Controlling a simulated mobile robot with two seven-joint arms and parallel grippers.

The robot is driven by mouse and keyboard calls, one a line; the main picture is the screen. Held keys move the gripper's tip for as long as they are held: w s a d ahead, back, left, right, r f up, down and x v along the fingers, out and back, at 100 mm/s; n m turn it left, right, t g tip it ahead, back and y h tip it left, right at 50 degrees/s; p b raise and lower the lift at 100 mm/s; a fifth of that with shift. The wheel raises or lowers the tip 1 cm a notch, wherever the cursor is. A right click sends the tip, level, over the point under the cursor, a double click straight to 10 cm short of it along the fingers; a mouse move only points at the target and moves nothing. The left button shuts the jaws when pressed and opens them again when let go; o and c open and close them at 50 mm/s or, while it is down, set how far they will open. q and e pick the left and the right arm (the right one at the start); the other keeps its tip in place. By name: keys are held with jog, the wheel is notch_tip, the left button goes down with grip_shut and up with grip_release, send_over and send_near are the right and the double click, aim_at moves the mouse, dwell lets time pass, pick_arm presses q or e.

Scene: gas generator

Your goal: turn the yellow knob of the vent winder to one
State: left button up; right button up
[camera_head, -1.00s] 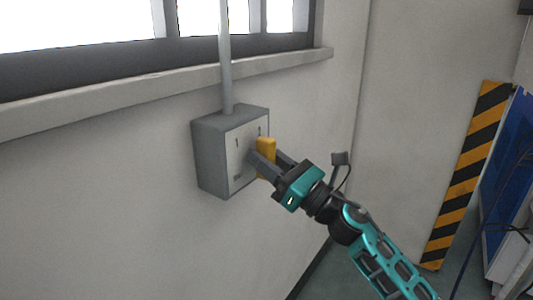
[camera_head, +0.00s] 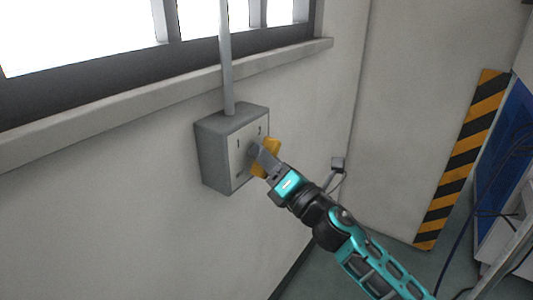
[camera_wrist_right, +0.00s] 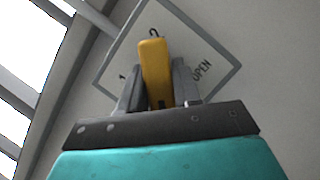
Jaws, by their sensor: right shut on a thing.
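The vent winder is a grey box (camera_head: 213,157) on the wall, with a light front panel (camera_head: 238,158) bearing dark marks. Its yellow knob (camera_head: 273,146) shows on both sides of my right gripper (camera_head: 265,157), tilted from upper right to lower left. In the right wrist view the knob (camera_wrist_right: 155,70) sits between the two fingers of my right gripper (camera_wrist_right: 158,90), which is shut on it. Its far end lies near a mark that looks like a 2. A "1" is on the left and "OPEN" on the right of the panel (camera_wrist_right: 187,35). My left gripper is not in view.
A grey pipe (camera_head: 226,60) rises from the box past the window ledge (camera_head: 120,115). A black-and-yellow striped strip (camera_head: 463,160) and a blue panel (camera_head: 505,165) stand at the right. A small wall fitting with a cable (camera_head: 338,164) is behind my right arm.

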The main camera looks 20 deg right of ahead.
jog(key=shift+m, duration=0.3)
jog(key=o, duration=1)
jog(key=shift+c, duration=0.2)
jog(key=b+v, duration=0.3)
jog(key=v, duration=1)
